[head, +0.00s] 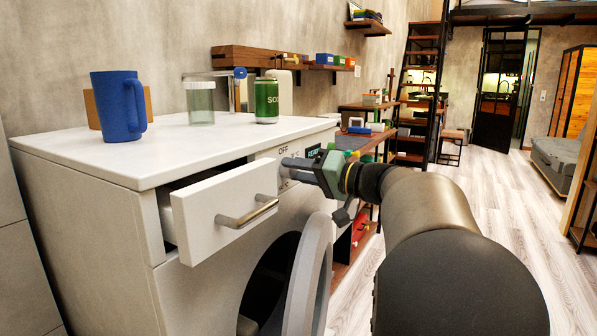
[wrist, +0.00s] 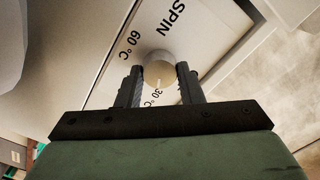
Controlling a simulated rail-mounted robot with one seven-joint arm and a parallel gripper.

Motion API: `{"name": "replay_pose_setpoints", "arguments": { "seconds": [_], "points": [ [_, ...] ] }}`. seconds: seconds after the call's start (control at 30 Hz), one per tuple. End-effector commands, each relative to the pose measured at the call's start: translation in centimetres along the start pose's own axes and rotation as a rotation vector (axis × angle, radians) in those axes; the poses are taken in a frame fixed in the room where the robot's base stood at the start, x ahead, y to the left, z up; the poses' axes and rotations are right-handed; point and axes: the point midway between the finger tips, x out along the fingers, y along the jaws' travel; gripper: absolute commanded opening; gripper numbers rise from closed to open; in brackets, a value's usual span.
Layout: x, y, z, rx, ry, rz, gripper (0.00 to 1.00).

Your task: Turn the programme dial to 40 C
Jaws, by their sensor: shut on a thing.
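The programme dial (wrist: 160,72) is a round pale knob on the washing machine's white front panel (wrist: 112,68). In the wrist view my gripper (wrist: 160,82) has one dark finger on each side of the dial and is shut on it. Labels SPIN, 60 °C and 30 °C show around the dial; no 40 °C label can be read. A short pale mark shows on the dial's lower edge. In the head view my gripper (head: 288,168) reaches the upper right of the front panel, just below the OFF label, and hides the dial.
The washing machine's drawer (head: 215,205) is pulled out at the left and its round door (head: 312,275) stands open below my gripper. A blue mug (head: 112,105), a clear jar (head: 200,103) and a green can (head: 266,100) stand on top. Open floor lies to the right.

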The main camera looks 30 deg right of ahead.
Motion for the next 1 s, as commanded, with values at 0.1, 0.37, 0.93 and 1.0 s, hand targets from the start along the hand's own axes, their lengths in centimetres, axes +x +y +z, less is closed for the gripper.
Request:
{"name": "replay_pose_setpoints", "arguments": {
  "seconds": [0.1, 0.37, 0.93, 1.0],
  "points": [
    [-0.06, 0.08, 0.05, 0.114, -0.003, 0.002, 0.11],
    [-0.06, 0.06, -0.02, 0.362, -0.002, 0.002, 0.11],
    [-0.04, 0.16, 0.06, 0.838, -0.002, 0.004, 0.11],
    [-0.05, 0.18, 0.09, 0.876, -0.002, 0.004, 0.11]
  ]
}}
